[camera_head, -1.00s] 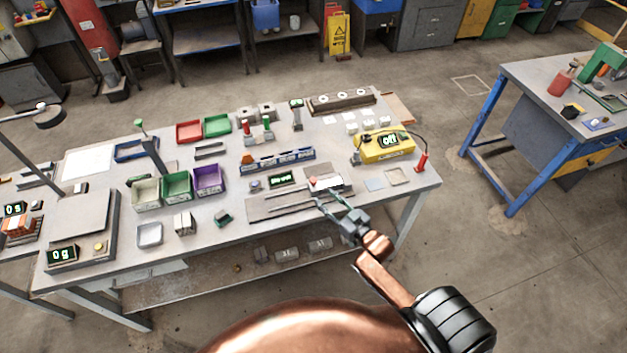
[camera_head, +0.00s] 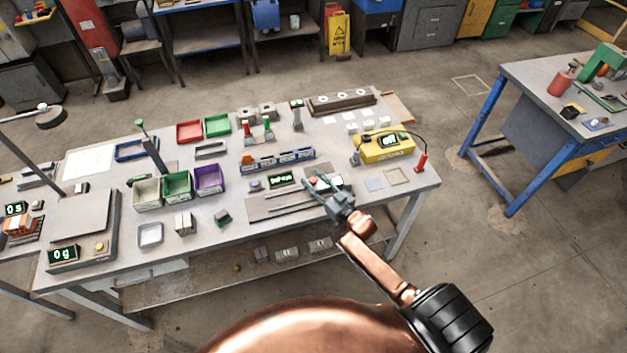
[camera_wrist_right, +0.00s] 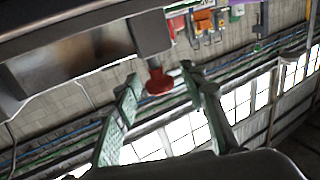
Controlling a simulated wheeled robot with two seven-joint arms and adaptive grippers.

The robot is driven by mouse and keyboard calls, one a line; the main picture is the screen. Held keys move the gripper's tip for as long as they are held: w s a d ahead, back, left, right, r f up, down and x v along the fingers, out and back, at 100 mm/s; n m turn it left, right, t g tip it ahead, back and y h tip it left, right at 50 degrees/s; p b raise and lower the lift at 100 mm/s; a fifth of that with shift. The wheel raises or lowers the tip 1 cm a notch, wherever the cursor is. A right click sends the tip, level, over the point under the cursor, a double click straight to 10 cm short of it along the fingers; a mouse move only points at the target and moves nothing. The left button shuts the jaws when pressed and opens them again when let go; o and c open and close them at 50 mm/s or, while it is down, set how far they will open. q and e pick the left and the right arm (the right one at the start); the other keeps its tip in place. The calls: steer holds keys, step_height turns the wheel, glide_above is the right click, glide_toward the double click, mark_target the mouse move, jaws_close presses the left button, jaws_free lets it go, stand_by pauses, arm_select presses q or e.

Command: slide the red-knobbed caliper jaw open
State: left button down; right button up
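The caliper's grey body (camera_head: 290,203) lies flat near the front edge of the workbench, with a small lit display (camera_head: 283,180) behind it; its digits are too small to read. Its red knob (camera_wrist_right: 158,82) hangs below a grey block in the right wrist view. My right gripper (camera_wrist_right: 160,77) is open, with one green finger on each side of the knob; I cannot tell whether either touches it. In the head view the right gripper (camera_head: 316,179) is over the caliper's right end and partly hides the knob and jaw. My left gripper is not in view.
A yellow device (camera_head: 384,147) with a display stands right of the caliper. A blue rail (camera_head: 277,160) lies behind it. Green (camera_head: 177,186) and purple (camera_head: 209,179) bins stand to the left. The bench's front right corner is clear.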

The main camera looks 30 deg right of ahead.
steer(key=shift+c, duration=0.4)
jaws_close()
